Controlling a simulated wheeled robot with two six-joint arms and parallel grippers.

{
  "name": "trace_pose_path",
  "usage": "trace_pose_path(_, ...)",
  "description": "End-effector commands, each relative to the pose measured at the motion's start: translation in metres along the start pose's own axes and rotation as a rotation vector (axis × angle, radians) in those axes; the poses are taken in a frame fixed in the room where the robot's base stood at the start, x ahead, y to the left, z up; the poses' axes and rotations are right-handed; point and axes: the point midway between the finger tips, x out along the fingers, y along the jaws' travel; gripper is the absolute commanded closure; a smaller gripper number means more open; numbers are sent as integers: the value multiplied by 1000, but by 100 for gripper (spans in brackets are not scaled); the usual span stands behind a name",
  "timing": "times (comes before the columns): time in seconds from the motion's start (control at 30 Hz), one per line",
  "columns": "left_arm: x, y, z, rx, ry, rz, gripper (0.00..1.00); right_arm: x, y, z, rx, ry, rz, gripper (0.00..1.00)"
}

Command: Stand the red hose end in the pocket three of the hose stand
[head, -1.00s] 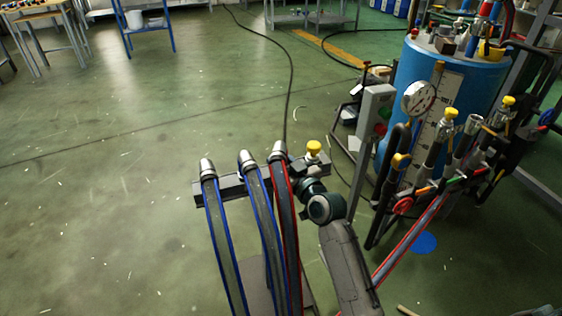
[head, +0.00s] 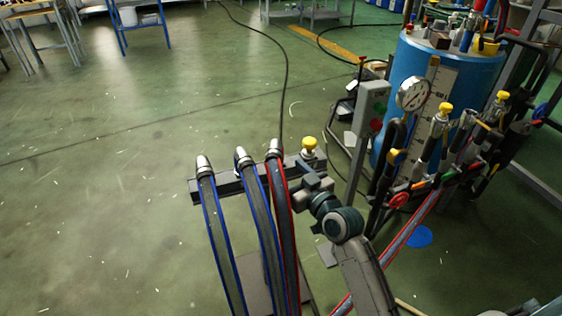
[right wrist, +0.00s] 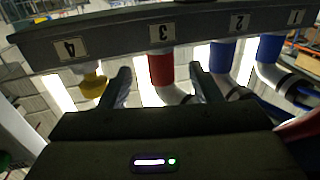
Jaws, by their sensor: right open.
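The hose stand (head: 230,186) is a dark bar carrying hoses side by side; in the right wrist view its face (right wrist: 200,32) bears labels 4, 3, 2 and 1 from left to right. The red hose end (head: 274,148) stands upright at the bar, right of two blue-edged hoses. In the right wrist view its red collar (right wrist: 161,68) is at label 3. My right gripper (head: 312,184) is beside the red hose, on its right. Its open fingers (right wrist: 160,82) appear either side of the red collar, with nothing gripped. My left gripper is not in view.
Blue hose ends (head: 203,163) (head: 242,156) are at labels 1 and 2. A yellow-topped fitting (head: 309,144) is at label 4, close to my right gripper. A blue tank (head: 470,75) with gauge and valves stands at right.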

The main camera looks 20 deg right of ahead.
Motion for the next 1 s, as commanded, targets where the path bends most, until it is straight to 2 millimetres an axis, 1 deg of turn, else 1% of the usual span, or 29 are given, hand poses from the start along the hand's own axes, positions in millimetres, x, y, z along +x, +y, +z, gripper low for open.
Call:
trace_pose_path(0.03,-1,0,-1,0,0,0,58,-10,0,0,-2,-3,0,43)
trace_pose_path(0.1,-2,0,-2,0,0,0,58,-22,0,0,-2,-2,-1,43)
trace_pose_path(0.2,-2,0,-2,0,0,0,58,-33,0,0,-1,0,0,43)
trace_pose_path(0.3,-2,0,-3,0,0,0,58,-40,0,0,-1,0,0,43)
trace_pose_path(0.43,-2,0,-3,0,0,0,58,-43,0,-1,-1,1,0,43)
trace_pose_path(0.87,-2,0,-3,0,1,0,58,-43,0,0,0,1,0,43)
trace_pose_path(0.97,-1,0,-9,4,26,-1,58,-50,-1,2,4,0,10,43)
trace_pose_path(1.0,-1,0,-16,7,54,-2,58,-56,-2,5,8,-1,19,43)
